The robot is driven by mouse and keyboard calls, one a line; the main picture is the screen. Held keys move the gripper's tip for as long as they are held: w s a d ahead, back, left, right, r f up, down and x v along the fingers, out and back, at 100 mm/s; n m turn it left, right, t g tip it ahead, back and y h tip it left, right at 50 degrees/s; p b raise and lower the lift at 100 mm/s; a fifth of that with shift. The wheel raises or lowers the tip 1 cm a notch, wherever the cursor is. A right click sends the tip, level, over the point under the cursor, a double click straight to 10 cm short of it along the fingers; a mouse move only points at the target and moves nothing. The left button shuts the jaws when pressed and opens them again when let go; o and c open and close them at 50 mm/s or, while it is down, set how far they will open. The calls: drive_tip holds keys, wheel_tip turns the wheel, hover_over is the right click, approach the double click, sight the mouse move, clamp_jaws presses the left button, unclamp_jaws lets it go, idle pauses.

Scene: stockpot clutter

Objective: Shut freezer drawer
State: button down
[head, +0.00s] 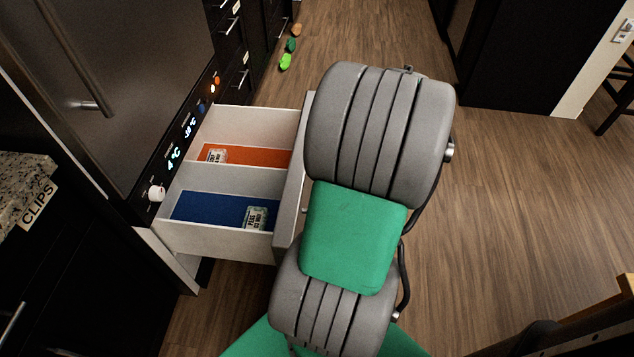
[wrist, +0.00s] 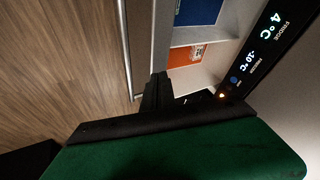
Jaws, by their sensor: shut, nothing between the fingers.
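The freezer drawer (head: 220,243) stands pulled out from below the dark fridge in the head view, showing its white walls. Inside are an orange-floored compartment (head: 260,156) and a blue-floored compartment (head: 200,208), each with a small label card. In the wrist view the drawer's bar handle (wrist: 126,45) runs along the left of the drawer front. My gripper (wrist: 160,78) is shut and empty, its dark fingers overlapping the drawer front's end near the handle. I cannot tell whether it touches. In the head view my arm hides the gripper and part of the drawer front.
The fridge control strip (head: 181,140) with lit readouts and a white knob (head: 156,193) is above the drawer. A counter labelled CLIPS (head: 25,185) is at left. Small green and orange items (head: 286,62) lie on the floor at the back. Wooden floor (head: 500,190) is clear at right.

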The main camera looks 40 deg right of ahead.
drive_tip(key=s+d+f+m+t+b, duration=0.1)
drive_tip(key=s+d+f+m+b, duration=0.1)
drive_tip(key=s+d+f, duration=0.3)
drive_tip(key=w+a+f+b, duration=0.1)
drive_tip(key=w+f+b, duration=0.1)
drive_tip(key=w+f, duration=0.6)
drive_tip(key=shift+w+a, duration=0.4)
drive_tip(key=shift+w, duration=0.85)
drive_tip(key=shift+f, duration=0.1)
